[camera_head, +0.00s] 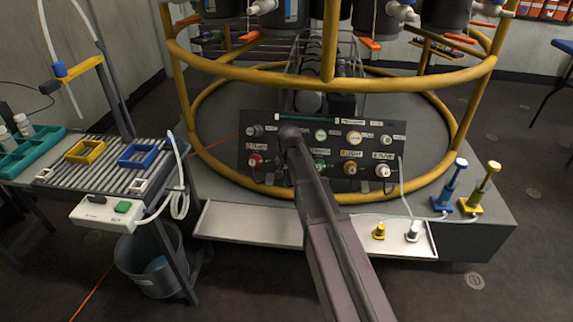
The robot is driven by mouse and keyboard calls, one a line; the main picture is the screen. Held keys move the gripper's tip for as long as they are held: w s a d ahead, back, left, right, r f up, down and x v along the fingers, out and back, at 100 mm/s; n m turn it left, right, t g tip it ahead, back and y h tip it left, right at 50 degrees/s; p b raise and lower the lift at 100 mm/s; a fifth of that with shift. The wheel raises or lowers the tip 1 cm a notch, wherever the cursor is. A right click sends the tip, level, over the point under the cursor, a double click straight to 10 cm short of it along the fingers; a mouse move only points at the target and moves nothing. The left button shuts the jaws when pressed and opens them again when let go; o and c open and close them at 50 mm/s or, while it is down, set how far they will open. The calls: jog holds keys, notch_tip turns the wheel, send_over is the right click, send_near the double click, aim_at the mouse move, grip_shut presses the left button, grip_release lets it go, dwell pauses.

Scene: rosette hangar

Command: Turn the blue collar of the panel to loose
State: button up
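The dark control panel (247,147) stands tilted on the grey platform, inside the yellow ring frame. Its lower row shows a red collar (256,160), a green collar (320,165), a yellow collar (350,168) and a white collar (384,170). No blue collar shows on the panel; my arm covers the stretch between red and green. My arm reaches up from the bottom, and the dark end of it, with my gripper (290,133), is in front of the panel, left of its middle. The fingers cannot be made out, nor whether they touch or hold anything.
A yellow rail (330,80) crosses above the panel. A pale tray (250,222) lies below it, with small yellow and white fittings (379,231) at right. Blue and yellow hand pumps (452,185) stand further right. A slatted table (105,160) is at left, a bin (150,262) beneath.

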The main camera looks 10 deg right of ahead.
dwell(0.5)
jog(key=n+h, duration=0.2)
jog(key=n, duration=0.1)
jog(key=shift+f+g+h, duration=0.1)
jog(key=shift+g+h, duration=0.3)
jog(key=n+h+b, duration=0.2)
jog(key=n, duration=0.1)
jog(key=shift+f+n+h, duration=0.1)
jog(key=shift+n+h, duration=0.2)
jog(key=n+h+b, duration=0.3)
jog(key=n, duration=0.1)
jog(key=shift+t, duration=0.4)
jog(key=shift+n+t+h+b, duration=0.5)
jog(key=shift+n+h+b, duration=0.2)
jog(key=shift+n+b, duration=0.6)
jog(key=shift+r+n, duration=0.2)
jog(key=shift+n, duration=0.1)
jog(key=o, duration=1.1)
jog(key=shift+p, duration=0.45)
